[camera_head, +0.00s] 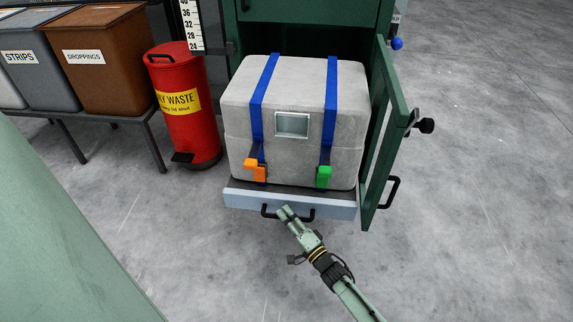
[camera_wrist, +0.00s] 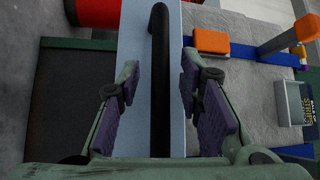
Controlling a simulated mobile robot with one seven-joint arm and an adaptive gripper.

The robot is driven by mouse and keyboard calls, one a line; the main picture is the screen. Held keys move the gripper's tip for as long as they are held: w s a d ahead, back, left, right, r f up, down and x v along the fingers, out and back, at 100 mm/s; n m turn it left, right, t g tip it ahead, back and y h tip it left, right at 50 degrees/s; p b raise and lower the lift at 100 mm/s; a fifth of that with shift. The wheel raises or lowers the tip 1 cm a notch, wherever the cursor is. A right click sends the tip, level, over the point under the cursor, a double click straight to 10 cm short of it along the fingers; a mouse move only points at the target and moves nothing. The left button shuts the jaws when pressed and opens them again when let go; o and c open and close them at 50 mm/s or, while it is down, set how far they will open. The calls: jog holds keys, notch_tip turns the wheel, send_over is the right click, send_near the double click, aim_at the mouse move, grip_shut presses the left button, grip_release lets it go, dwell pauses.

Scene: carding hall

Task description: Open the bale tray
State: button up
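The bale tray (camera_head: 330,205) is a pale blue-grey drawer front with a black bar handle (camera_head: 270,212), low in a green cabinet. A grey bale (camera_head: 235,110) with two blue straps sits on it. My gripper (camera_head: 285,212) is at the handle, in front of the tray. In the wrist view my gripper (camera_wrist: 157,95) is open, with its purple-padded fingers apart on either side of the black handle (camera_wrist: 160,60). There is a gap between each finger and the handle. The tray front (camera_wrist: 135,40) shows behind the handle.
The green cabinet door (camera_head: 378,150) stands open at the right, with black handles. A red waste bin (camera_head: 187,125) stands left of the cabinet. A table with a brown bin (camera_head: 110,65) and grey bins is farther left. The floor in front and right is clear.

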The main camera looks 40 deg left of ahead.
jog(key=v, duration=1.2)
jog(key=shift+d, duration=0.1)
